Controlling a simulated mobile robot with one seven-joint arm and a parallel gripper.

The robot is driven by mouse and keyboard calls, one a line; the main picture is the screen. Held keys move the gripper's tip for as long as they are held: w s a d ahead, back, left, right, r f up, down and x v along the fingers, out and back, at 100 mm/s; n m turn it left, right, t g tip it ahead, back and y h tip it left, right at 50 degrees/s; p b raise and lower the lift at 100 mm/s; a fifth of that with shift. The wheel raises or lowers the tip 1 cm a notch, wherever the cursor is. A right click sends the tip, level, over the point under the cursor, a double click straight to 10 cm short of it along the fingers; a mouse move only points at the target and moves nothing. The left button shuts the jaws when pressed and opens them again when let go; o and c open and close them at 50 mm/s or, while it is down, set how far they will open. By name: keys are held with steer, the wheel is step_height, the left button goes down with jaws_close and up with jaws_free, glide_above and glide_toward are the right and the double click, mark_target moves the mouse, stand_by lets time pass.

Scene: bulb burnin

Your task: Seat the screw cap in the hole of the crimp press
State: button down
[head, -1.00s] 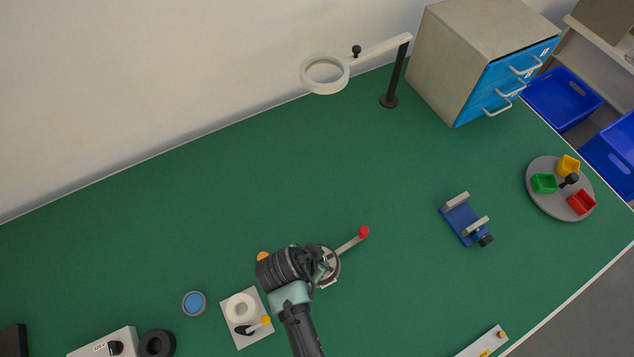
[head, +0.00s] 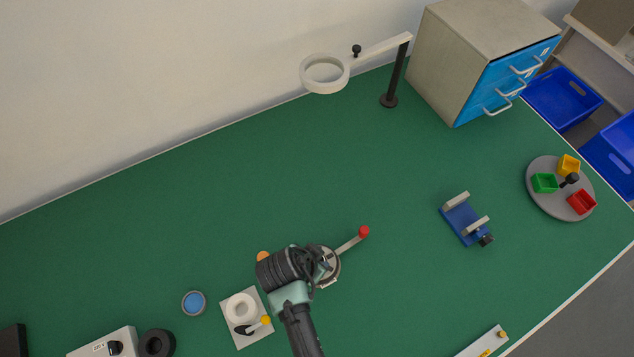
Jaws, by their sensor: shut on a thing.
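The crimp press (head: 331,277) is a round grey metal piece with a lever ending in a red knob (head: 363,231). It stands near the front middle of the table, partly covered by my arm. My gripper (head: 323,262) is at the press, over its round top, with its dark wrist just to the left. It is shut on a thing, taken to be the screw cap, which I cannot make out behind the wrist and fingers. The hole of the press is also hidden.
A white plate with a ring and yellow-tipped lever (head: 242,308) and a blue round button (head: 194,303) lie left of my arm. A blue fixture (head: 462,222) and a turntable of coloured bins (head: 541,206) are right. The green table's middle is clear.

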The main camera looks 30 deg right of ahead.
steer(key=shift+r+p, duration=0.15)
steer(key=shift+p, duration=0.15)
stand_by(0.5)
steer(key=c, duration=0.6)
jaws_free()
steer(key=shift+o, duration=0.2)
steer(key=shift+r, duration=0.1)
steer(key=v, duration=1.2)
steer(key=shift+a+r+b, duration=0.15)
steer(key=shift+r+b, duration=0.15)
steer(key=shift+r, duration=0.1)
